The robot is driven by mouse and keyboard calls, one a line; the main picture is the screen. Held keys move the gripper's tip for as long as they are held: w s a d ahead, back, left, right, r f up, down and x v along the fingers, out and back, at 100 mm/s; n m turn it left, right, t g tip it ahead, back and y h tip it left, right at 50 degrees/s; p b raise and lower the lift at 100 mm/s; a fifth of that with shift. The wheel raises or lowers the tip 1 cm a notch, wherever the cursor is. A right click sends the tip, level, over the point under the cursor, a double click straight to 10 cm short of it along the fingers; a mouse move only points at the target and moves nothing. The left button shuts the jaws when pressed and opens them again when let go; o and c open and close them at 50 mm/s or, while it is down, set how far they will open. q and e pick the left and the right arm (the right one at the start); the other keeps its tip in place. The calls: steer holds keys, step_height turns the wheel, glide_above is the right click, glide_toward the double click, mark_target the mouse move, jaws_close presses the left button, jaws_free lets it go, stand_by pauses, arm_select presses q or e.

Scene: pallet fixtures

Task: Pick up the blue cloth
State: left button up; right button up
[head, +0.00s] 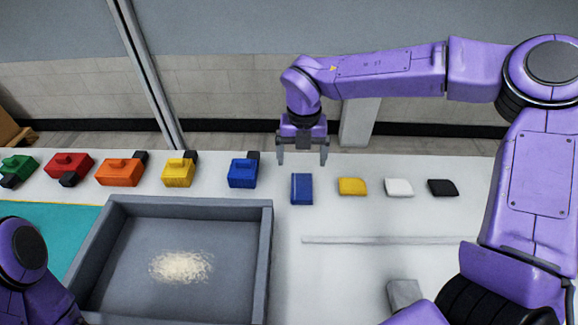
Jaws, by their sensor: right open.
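The blue cloth (302,189) is a small folded dark blue block lying on the white table, right of the blue box-shaped item. My right gripper (303,160) is above it, pointing down with its two fingers apart and empty. The fingertips appear a little above and behind the cloth, not touching it. Of my left arm only a purple part shows at the lower left; its gripper is out of view.
Yellow (352,186), white (399,187) and black (442,187) cloths lie in a row to the right. A blue box-shaped item (243,173) and several others stand left. A grey tray (265,250) holding pale crumbs and a thin rod (380,240) are nearer.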

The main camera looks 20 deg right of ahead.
mark_target(302, 185)
steer(key=shift+w+f, duration=0.25)
steer(key=shift+f, duration=0.3)
steer(key=shift+w+f, duration=0.25)
steer(key=shift+f, duration=0.25)
steer(key=shift+s+f+p, duration=0.25)
steer(key=shift+f, duration=0.35)
steer(key=shift+s+f+p, duration=0.2)
steer(key=shift+f, duration=0.4)
steer(key=shift+s+f, duration=0.1)
steer(key=shift+f, duration=0.25)
steer(key=f, duration=0.1)
steer(key=f+p, duration=0.1)
steer(key=f, duration=0.2)
steer(key=shift+d+f+p, duration=0.2)
steer(key=shift+d+p, duration=0.05)
steer(key=shift+p, duration=0.15)
steer(key=shift+f, duration=0.4)
arm_select(q)
steer(key=r, duration=0.2)
steer(key=shift+w+r, duration=0.2)
steer(key=shift+r, duration=0.15)
arm_select(e)
steer(key=c, duration=1.1)
